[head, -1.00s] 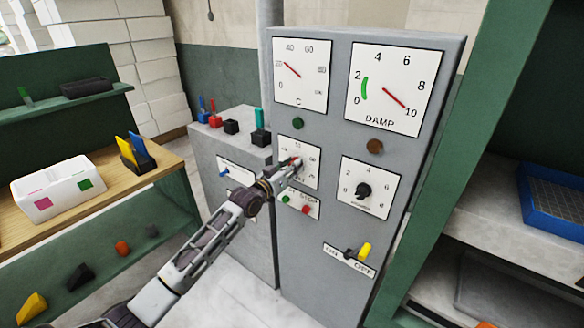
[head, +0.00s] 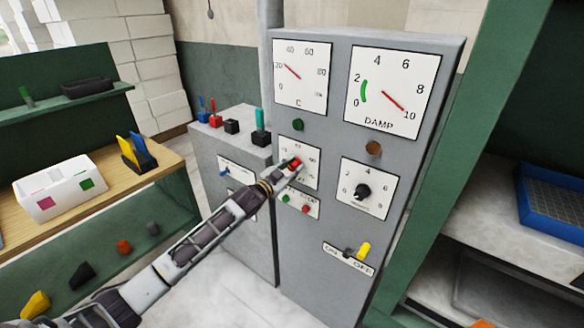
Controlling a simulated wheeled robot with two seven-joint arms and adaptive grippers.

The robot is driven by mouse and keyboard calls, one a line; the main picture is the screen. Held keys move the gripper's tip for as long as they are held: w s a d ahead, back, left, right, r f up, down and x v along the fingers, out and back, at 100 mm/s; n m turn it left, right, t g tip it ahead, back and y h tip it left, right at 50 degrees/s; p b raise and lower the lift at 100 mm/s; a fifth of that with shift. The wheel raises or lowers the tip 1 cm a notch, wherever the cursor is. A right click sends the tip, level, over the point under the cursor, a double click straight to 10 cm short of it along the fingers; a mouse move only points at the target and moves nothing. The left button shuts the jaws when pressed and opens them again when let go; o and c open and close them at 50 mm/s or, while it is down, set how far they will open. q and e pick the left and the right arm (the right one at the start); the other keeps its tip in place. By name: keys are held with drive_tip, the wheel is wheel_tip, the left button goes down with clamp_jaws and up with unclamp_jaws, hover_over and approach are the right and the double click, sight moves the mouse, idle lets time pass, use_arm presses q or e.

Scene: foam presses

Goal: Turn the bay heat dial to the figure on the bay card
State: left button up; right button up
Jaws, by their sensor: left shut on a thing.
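A tall grey cabinet (head: 330,225) stands in the middle of the head view. Its heat dial plate (head: 313,157) is at the left of the middle row, with a scale around a knob showing red (head: 296,163). My left gripper (head: 292,168) is at that dial, shut on its knob, and hides the lower left of the plate. The dial's figures are too blurred to read, and I cannot tell where its pointer stands. I cannot make out a bay card. My right gripper is not in view.
Above are a C gauge (head: 301,75) and a DAMP gauge (head: 393,90). Right of the dial is a black knob (head: 362,191). A low grey cabinet (head: 235,150) stands left; shelves flank both sides.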

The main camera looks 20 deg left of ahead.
sight(291, 169)
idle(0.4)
use_arm(q)
drive_tip(key=o, duration=1)
drive_tip(key=shift+s+f, duration=0.1)
drive_tip(key=shift+f, duration=0.05)
drive_tip(key=shift+f, duration=0.1)
drive_tip(key=shift+o, duration=0.4)
drive_tip(key=shift+s+f, duration=0.1)
drive_tip(key=shift+s, duration=0.05)
drive_tip(key=s, duration=0.1)
drive_tip(key=s+a, duration=0.1)
drive_tip(key=shift+s+a+r, duration=0.15)
drive_tip(key=shift+s+r, duration=0.2)
drive_tip(key=shift+s, duration=0.05)
drive_tip(key=shift+v, duration=0.95)
drive_tip(key=v, duration=0.6)
drive_tip(key=shift+s, duration=0.3)
